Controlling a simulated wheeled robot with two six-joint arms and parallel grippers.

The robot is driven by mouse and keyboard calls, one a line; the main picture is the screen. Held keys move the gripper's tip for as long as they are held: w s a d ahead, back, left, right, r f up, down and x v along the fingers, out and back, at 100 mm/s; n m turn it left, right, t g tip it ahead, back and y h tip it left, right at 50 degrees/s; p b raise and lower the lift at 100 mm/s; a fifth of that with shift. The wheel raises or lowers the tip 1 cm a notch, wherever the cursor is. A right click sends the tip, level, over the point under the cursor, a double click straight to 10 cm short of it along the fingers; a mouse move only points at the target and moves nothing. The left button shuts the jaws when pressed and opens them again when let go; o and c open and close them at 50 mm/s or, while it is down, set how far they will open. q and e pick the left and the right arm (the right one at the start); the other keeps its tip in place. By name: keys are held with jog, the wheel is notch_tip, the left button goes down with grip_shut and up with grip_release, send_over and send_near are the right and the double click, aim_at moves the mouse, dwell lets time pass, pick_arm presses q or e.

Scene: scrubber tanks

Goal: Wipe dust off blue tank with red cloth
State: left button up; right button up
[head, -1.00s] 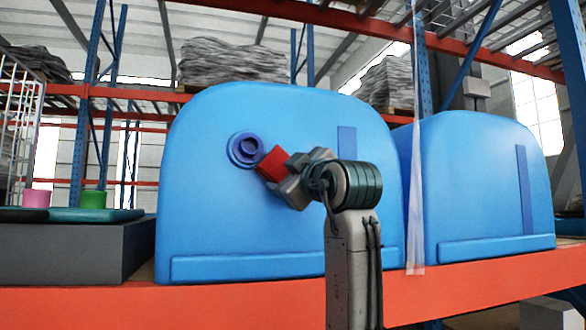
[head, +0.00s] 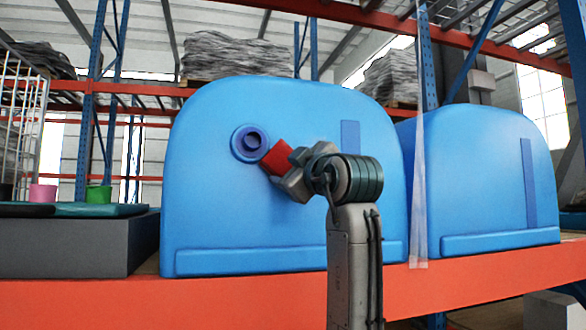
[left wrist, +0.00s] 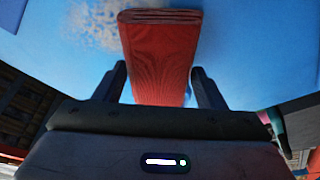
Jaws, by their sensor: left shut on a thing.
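The blue tank (head: 220,200) stands on the orange shelf beam, with a round darker blue cap (head: 250,143) on its face. My left gripper (head: 284,164) is in front of the tank, just to the lower right of the cap. It is shut on the red cloth (head: 277,156), a folded pad. In the left wrist view the cloth (left wrist: 160,50) sits between the two dark fingers and sticks out toward the blue surface. Pale grey-brown dust (left wrist: 105,25) shows on the tank beside the cloth's end. I cannot tell whether the cloth touches the tank. My right gripper is not in view.
A second blue tank (head: 475,185) stands at the right, beyond a translucent strip (head: 420,150). At the left are a grey block (head: 70,248), a pink cup (head: 43,194) and a green cup (head: 99,198). The orange beam (head: 200,303) runs along the front.

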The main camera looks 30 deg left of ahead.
pick_arm(q)
jog(key=shift+w+a, duration=0.35)
dwell(0.3)
